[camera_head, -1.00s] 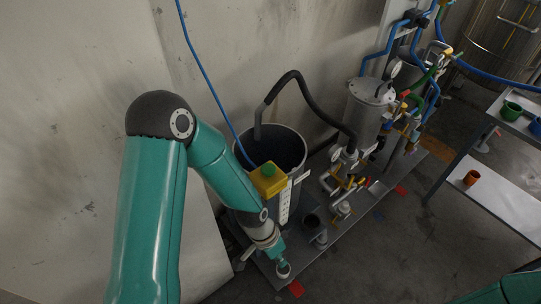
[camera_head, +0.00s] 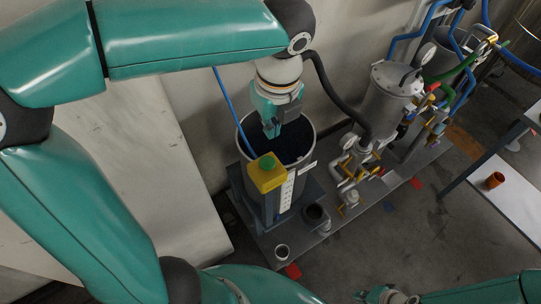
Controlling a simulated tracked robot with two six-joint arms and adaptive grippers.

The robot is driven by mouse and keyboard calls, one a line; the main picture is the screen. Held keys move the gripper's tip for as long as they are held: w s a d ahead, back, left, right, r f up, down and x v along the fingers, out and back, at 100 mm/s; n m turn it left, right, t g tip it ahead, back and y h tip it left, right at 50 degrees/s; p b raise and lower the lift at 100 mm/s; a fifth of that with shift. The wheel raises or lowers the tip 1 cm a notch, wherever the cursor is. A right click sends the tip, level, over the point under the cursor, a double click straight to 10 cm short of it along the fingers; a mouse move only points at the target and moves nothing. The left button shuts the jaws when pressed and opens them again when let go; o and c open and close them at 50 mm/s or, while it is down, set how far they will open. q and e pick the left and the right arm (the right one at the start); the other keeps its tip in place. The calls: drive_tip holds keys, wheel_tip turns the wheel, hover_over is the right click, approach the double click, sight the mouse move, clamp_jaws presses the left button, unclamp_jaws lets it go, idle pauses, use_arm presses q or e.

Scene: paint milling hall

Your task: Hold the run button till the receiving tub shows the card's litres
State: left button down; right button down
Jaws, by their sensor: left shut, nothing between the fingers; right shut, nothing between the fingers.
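The receiving tub (camera_head: 311,146) is a grey bucket with dark content inside. A white scale strip (camera_head: 287,193) runs down its front; its marks are too small to read. A yellow box (camera_head: 267,178) with a green run button (camera_head: 266,162) stands at the tub's front left. My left gripper (camera_head: 271,133) is shut and empty, pointing down above the tub and behind the button, apart from it in the picture. My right gripper (camera_head: 364,295) shows only partly at the bottom edge, low and away from the box. A small white label (camera_head: 307,168) is on the tub's side; I cannot read it.
A black hose (camera_head: 324,82) arches from behind my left gripper to the pipework. A grey filter vessel (camera_head: 386,97), valves and blue pipes stand on the skid at right. A bench with an orange cup (camera_head: 494,180) is far right.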

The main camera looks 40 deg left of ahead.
sight(267, 166)
use_arm(q)
drive_tip(key=f, duration=0.4)
drive_tip(key=a+f, duration=0.1)
drive_tip(key=f, duration=0.4)
drive_tip(key=w+a+f+b, duration=0.1)
drive_tip(key=f, duration=0.4)
drive_tip(key=shift+f+b, duration=0.7)
drive_tip(key=shift+f, duration=0.15)
drive_tip(key=shift+s, duration=0.1)
drive_tip(key=shift+s+d+f, duration=0.1)
drive_tip(key=shift+f, duration=0.05)
idle(5.5)
